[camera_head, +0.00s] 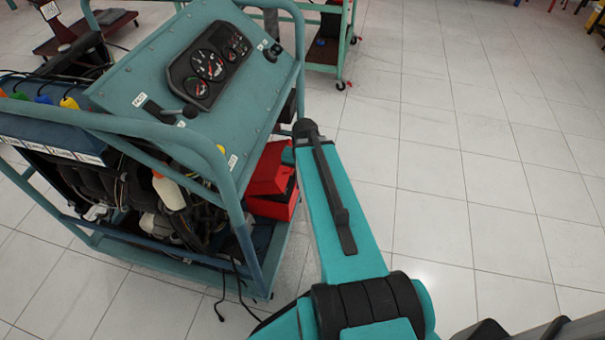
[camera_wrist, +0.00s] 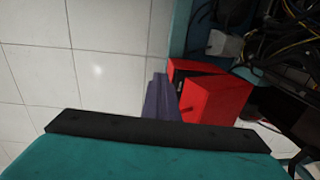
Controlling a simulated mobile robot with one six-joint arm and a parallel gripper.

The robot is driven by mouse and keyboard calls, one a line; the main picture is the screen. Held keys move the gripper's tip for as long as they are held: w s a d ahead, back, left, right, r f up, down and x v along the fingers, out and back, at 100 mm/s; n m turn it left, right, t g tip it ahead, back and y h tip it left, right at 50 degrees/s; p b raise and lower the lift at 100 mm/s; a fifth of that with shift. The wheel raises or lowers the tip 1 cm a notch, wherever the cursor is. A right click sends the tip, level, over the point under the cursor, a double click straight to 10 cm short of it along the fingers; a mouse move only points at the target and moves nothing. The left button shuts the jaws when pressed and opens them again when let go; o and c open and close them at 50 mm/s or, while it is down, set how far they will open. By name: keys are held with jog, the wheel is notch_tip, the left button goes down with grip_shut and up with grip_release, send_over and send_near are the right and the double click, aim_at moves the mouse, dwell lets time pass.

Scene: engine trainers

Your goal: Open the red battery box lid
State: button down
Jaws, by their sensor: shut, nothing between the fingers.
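The red battery box (camera_head: 273,207) sits low on the near right side of the engine trainer frame. Its red lid (camera_head: 268,168) appears tilted up, with a dark gap between it and the box below. In the wrist view, two red parts of the box and lid (camera_wrist: 216,101) show right of my gripper, also with a dark gap between them. My gripper (camera_wrist: 160,80) is shut and empty, its tips close beside the red parts; I cannot tell whether they touch. In the head view my arm hides the fingers.
The teal trainer frame (camera_head: 236,205) with its gauge panel (camera_head: 209,65) stands left of my arm. Loose black cables hang at its lower corner. Wires and engine parts crowd the right of the wrist view. Open tiled floor (camera_head: 450,215) lies to the right.

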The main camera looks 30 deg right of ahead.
jog(key=w+a+m+y, duration=0.4)
jog(key=a+m+y, duration=0.1)
jog(key=a, duration=0.2)
jog(key=w+d+m+t+y+b, duration=0.3)
jog(key=w+m+y+b, duration=0.1)
jog(key=m+y+b, duration=0.15)
jog(key=s+d+f+m+t+b, duration=0.2)
jog(key=d, duration=0.5)
jog(key=s+d+f+m+t+b, duration=0.2)
jog(key=d+f+m+t, duration=0.1)
jog(key=d, duration=0.4)
jog(key=s+d+f+m+t+b, duration=0.2)
jog(key=d+t+b, duration=0.1)
jog(key=d, duration=0.5)
jog(key=shift+s+f, duration=0.25)
jog(key=shift+f, duration=0.05)
jog(key=shift+w+h, duration=0.1)
jog(key=shift+h, duration=0.15)
